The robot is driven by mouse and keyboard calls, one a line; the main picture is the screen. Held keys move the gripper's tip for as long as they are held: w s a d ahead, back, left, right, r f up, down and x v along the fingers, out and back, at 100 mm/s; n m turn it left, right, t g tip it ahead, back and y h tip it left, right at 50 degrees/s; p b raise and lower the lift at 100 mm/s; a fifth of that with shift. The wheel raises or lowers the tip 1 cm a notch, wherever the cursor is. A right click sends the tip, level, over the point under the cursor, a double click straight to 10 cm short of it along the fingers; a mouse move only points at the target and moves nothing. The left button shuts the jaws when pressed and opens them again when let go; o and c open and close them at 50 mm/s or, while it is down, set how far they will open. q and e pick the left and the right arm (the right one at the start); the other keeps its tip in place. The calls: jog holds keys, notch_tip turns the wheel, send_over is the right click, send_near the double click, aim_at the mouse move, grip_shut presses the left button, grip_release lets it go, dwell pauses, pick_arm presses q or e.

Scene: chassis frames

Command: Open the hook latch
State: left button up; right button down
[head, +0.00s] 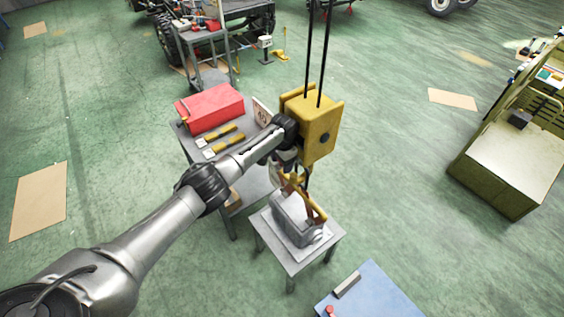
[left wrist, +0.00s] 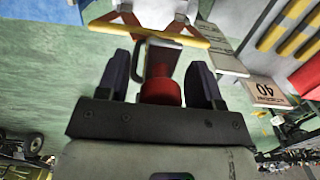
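A yellow hoist block (head: 312,125) hangs from two dark lines in the head view. In the left wrist view, below its red collar (left wrist: 161,92), a grey metal hook (left wrist: 163,58) shows, with a thin dark looped bar that looks like the latch (left wrist: 138,62) on its left side. My left gripper (left wrist: 158,75) is open, its two dark fingers on either side of the collar and hook, with gaps visible. In the head view my left gripper (head: 290,160) is beside the block's lower end, where the hook is mostly hidden. My right gripper is not in view.
Below the hook, a grey part (head: 292,220) with a yellow lifting bar (head: 316,207) stands on a small table (head: 290,262). A grey cart (head: 185,145) with a red box (head: 210,107) stands behind my arm. Green floor is open to the right.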

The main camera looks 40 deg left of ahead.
pick_arm(q)
jog(key=shift+r, duration=0.1)
notch_tip(320, 180, up, 14)
jog(key=b, duration=0.1)
jog(key=shift+w+f+b, duration=0.2)
jog(key=shift+w+b, duration=0.15)
dwell(0.4)
